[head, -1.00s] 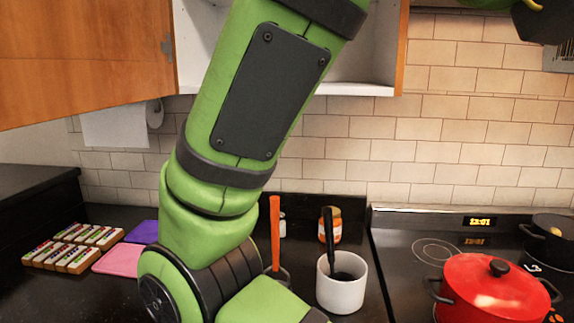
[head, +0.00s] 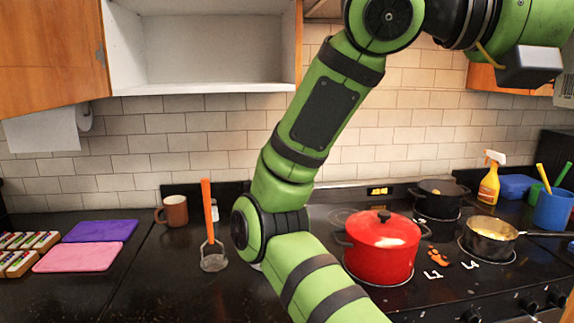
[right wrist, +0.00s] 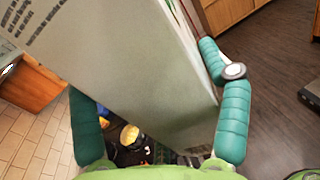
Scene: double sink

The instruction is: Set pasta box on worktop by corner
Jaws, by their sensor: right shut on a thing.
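The pasta box (right wrist: 135,40) is a large pale grey-white carton with printed lines, filling the middle of the right wrist view. My right gripper (right wrist: 147,72) is shut on it, with a teal finger on either side. The black worktop (head: 150,285) runs along the left and front, below the tiled wall. My left gripper is not in view.
A brown mug (head: 173,211), an orange-handled masher (head: 208,225), purple (head: 101,231) and pink (head: 80,257) boards stand on the worktop. A red pot (head: 380,250) is on the hob. An open white cupboard (head: 205,50) hangs above. Worktop before the masher is clear.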

